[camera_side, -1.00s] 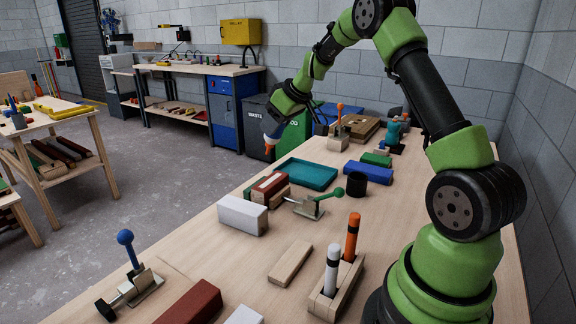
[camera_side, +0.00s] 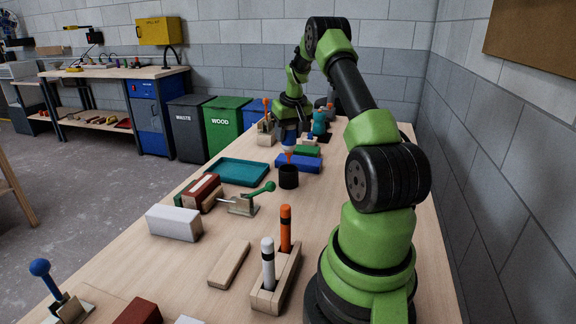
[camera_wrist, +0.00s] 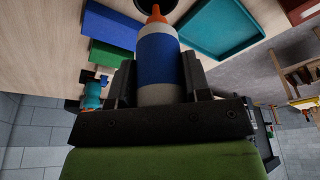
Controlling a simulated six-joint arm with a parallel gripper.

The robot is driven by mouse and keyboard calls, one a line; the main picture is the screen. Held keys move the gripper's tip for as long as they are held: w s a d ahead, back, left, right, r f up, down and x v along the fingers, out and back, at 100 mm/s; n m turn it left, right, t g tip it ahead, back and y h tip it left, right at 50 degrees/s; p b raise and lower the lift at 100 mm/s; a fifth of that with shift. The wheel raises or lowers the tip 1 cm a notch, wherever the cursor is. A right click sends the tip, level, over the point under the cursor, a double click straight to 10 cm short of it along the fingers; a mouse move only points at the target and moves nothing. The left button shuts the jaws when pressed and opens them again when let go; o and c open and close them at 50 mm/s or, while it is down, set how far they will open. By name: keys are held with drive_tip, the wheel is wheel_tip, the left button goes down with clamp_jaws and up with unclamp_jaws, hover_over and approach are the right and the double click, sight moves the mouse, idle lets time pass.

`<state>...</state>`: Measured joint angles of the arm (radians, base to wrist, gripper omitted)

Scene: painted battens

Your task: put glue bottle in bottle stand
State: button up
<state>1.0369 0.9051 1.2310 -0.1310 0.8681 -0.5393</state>
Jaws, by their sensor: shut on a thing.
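My gripper (camera_side: 288,134) is shut on the glue bottle, a white bottle with a blue label and an orange nozzle. In the wrist view the bottle (camera_wrist: 157,60) sits between the two fingers. In the side view the bottle (camera_side: 289,148) hangs nozzle down above the bottle stand, a black round cup (camera_side: 289,179) on the bench. The nozzle tip is close to the cup's rim; I cannot tell whether it is inside. In the wrist view the dark stand (camera_wrist: 168,18) shows behind the nozzle, partly hidden by it.
A blue block (camera_side: 298,164) and a green block (camera_side: 307,151) lie just behind the stand. A teal tray (camera_side: 237,172) is to its left. A green-handled clamp (camera_side: 243,204) stands in front. A wooden holder (camera_side: 276,283) carries two markers.

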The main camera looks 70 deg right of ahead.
sight(288, 154)
wheel_tip(288, 154, down, 6)
drive_tip(key=shift+f, duration=0.25)
drive_tip(key=shift+f, duration=0.1)
drive_tip(key=o, duration=0.9)
